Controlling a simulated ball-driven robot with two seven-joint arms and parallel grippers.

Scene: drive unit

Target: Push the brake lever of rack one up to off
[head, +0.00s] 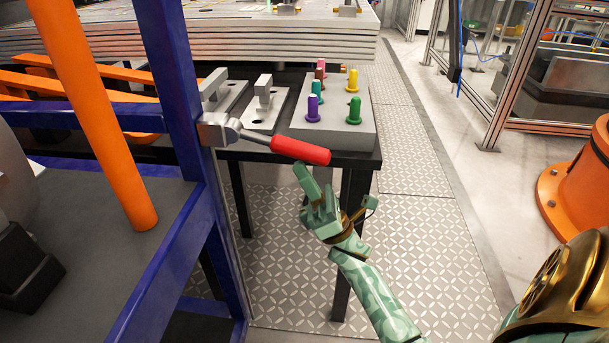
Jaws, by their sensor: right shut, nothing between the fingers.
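The brake lever (301,150) has a red grip on a grey metal arm. Its pivot block (214,129) is fixed to a blue post of the rack (182,88). The lever points right and slopes slightly downward. My right gripper (308,187) is shut and empty, just below the red grip, with its fingertips pointing up towards it. I cannot tell whether the tip touches the grip. My left gripper is not in view.
Behind the lever, a black table (351,159) carries a grey block (345,138) with several coloured pegs, and metal fixtures (266,100). An orange bar (95,110) crosses the rack at left. The patterned floor (420,240) at right is clear.

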